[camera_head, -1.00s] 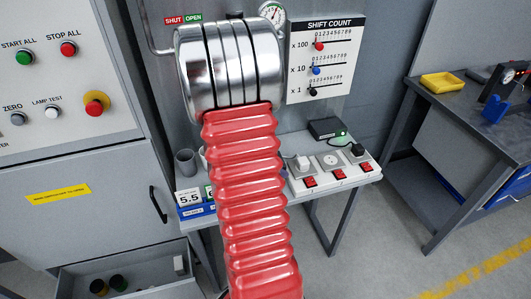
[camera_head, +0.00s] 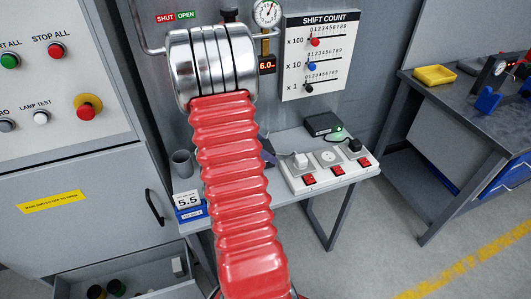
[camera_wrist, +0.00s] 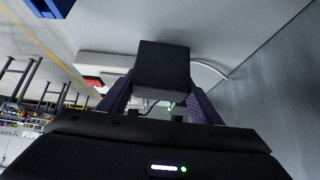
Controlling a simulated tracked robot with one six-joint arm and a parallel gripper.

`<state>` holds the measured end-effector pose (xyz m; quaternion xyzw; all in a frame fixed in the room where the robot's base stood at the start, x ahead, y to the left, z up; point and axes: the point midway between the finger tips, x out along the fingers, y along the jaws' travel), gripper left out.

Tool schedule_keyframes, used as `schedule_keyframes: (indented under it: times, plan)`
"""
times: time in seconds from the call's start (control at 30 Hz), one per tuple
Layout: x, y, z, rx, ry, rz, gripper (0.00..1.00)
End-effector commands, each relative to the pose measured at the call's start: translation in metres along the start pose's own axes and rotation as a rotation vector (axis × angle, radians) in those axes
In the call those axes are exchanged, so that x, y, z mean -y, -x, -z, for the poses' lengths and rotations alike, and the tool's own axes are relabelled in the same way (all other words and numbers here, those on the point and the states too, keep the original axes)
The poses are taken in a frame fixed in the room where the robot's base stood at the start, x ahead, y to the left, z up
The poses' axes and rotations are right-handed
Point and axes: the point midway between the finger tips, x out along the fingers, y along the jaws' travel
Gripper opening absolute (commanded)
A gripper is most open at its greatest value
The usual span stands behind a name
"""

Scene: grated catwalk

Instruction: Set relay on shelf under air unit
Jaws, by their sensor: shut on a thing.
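My gripper (camera_wrist: 161,84) shows two purple fingers in the wrist view, shut on a dark square block, the relay (camera_wrist: 162,62). In the head view my red arm hides the relay and most of my gripper; a dark purple bit of the gripper (camera_head: 268,153) shows right of the arm, over the shelf. The grey shelf (camera_head: 287,137) juts from the wall below the air unit (camera_head: 267,14), which has a round gauge, pipes and a red 6.0 display. I cannot tell whether the relay touches the shelf.
A white socket strip (camera_head: 330,172) with red switches and a black box (camera_head: 323,125) with a green light occupy the shelf's right side. A grey cup (camera_head: 181,163) and a 5.5 card (camera_head: 188,200) stand left. A workbench (camera_head: 480,110) stands at right.

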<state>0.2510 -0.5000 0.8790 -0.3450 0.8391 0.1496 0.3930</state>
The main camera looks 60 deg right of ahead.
Motion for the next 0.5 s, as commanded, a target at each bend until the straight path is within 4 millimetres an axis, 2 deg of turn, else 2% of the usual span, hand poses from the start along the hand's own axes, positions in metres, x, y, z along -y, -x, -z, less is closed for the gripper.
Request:
schedule_keyframes:
  times: [0.13, 0.5]
  plan:
    - [-0.0014, -0.0133, -0.0077, 0.000, -0.004, -0.004, 0.30]
    - [-0.0022, -0.0161, -0.0089, 0.000, -0.006, -0.005, 0.30]
